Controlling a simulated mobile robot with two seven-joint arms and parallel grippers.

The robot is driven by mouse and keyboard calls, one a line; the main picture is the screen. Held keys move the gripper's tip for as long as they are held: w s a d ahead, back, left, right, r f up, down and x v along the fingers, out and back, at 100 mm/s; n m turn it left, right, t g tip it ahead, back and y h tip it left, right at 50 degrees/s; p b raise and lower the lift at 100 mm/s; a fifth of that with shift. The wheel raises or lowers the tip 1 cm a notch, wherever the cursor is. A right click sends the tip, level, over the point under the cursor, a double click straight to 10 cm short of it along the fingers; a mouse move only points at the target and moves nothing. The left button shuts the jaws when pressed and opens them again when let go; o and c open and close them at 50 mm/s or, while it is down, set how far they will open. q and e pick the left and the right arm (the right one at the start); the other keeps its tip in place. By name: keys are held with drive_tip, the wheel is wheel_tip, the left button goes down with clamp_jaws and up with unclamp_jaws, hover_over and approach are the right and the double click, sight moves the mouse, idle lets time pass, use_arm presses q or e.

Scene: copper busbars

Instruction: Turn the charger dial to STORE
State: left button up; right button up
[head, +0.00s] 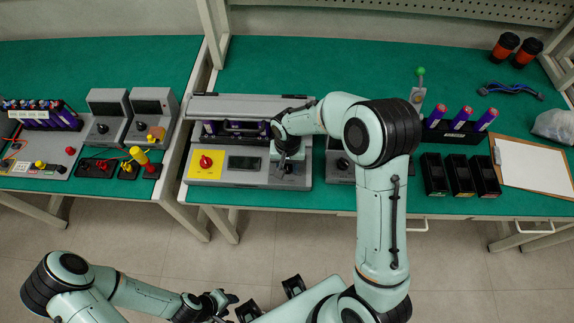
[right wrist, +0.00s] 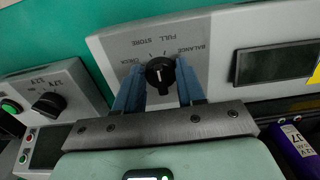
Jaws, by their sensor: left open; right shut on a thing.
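The charger (head: 243,178) is a grey box on the green bench with a screen and a yellow panel with a red knob. My left gripper (head: 224,301) is open and empty, low and in front of the bench.
A second grey unit with a black knob (right wrist: 48,105) stands close beside the charger. Purple cells lie in the charger's rear bay. Black bins (head: 459,176), a cell rack and a clipboard (head: 532,168) are at right. Another bench with instruments is at left.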

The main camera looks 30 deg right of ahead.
sight(288, 167)
drive_tip(key=shift+d+n, duration=0.15)
drive_tip(key=shift+n, duration=1.65)
drive_tip(key=o, duration=1)
drive_tip(key=shift+r, duration=0.1)
wheel_tip(288, 167, up, 13)
drive_tip(key=shift+r, duration=0.15)
